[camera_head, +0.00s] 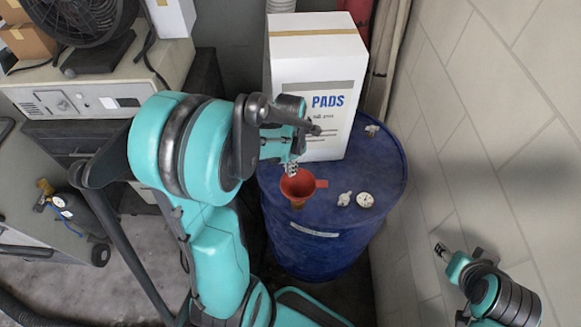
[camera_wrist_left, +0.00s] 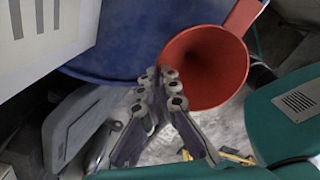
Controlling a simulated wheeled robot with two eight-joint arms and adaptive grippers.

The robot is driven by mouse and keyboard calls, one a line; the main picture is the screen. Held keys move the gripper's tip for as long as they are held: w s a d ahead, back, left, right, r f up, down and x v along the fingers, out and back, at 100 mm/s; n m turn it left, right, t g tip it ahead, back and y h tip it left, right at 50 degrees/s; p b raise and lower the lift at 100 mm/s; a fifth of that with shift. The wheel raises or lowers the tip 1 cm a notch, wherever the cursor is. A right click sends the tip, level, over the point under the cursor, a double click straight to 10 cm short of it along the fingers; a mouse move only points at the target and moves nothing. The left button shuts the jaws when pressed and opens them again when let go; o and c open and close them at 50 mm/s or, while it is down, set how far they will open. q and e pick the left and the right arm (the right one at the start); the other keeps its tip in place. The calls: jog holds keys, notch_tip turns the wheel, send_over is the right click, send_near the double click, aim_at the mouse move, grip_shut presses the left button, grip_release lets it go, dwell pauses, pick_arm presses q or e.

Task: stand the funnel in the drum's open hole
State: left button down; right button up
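The red funnel (camera_head: 298,187) has a wide mouth and a side tab, with a small brownish piece below it. In the head view it overlaps the near left part of the blue drum's top (camera_head: 335,215). In the left wrist view the funnel (camera_wrist_left: 205,68) has its rim between my left fingertips (camera_wrist_left: 162,88), which are close together on it. My left gripper (camera_head: 292,168) comes from above and behind the funnel. The open hole is not visible; I cannot tell whether the spout touches the drum. My right gripper (camera_head: 440,250) is at the lower right, away from the drum.
A white PADS box (camera_head: 315,90) stands on the drum's back. Two small pale fittings (camera_head: 344,198) (camera_head: 364,199) lie right of the funnel. Another fitting (camera_head: 372,130) is at the back right. A block wall (camera_head: 480,130) is close on the right.

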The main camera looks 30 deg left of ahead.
pick_arm(q)
jog(key=c, duration=1.6)
grip_release()
jog(key=shift+c, duration=0.2)
notch_tip(320, 180, up, 12)
jog(key=shift+f, duration=0.1)
